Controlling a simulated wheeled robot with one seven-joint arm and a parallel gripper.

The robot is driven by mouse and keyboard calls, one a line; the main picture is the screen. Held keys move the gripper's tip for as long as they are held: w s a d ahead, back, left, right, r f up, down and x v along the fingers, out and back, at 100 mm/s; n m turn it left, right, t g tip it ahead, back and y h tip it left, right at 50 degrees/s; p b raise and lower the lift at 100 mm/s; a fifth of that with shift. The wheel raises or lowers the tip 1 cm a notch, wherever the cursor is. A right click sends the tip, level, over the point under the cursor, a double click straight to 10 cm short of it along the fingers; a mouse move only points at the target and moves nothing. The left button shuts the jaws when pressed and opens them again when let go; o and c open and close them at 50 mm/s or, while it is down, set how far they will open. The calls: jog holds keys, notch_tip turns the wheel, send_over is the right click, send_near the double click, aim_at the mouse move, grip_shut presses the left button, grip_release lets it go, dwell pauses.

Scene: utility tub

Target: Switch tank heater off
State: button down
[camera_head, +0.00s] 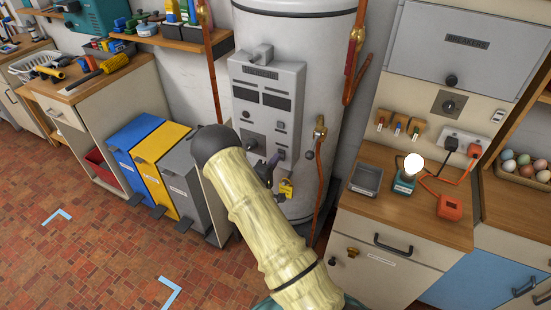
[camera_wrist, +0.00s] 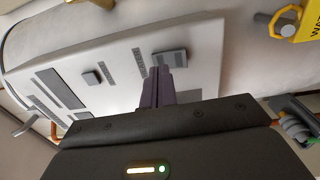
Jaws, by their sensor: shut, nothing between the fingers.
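The tank heater (camera_head: 295,30) is a tall white cylinder in the head view. A grey control panel (camera_head: 283,76) on its front carries dark strips, a lever at the top and small switches lower down. My gripper (camera_head: 273,162) is at the panel's lower right, partly hidden behind my arm. In the wrist view its dark purple fingers (camera_wrist: 159,75) are shut with nothing between them. They point at the panel (camera_wrist: 120,62), close to a grey rocker switch (camera_wrist: 170,56); I cannot tell whether they touch it. A second small grey switch (camera_wrist: 91,78) lies farther left.
A yellow padlock-like tag (camera_head: 286,188) hangs right of my gripper, near copper pipes (camera_head: 321,170). Blue, yellow and grey bins (camera_head: 160,150) stand left. A wooden counter (camera_head: 340,205) with a glowing lamp (camera_head: 414,162) stands right. The tiled floor (camera_head: 90,250) at front left is mostly free.

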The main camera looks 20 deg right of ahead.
jog(key=r+b+v, duration=0.2)
jog(key=v, duration=1)
jog(key=shift+a, duration=0.35)
jog(key=shift+w, duration=0.15)
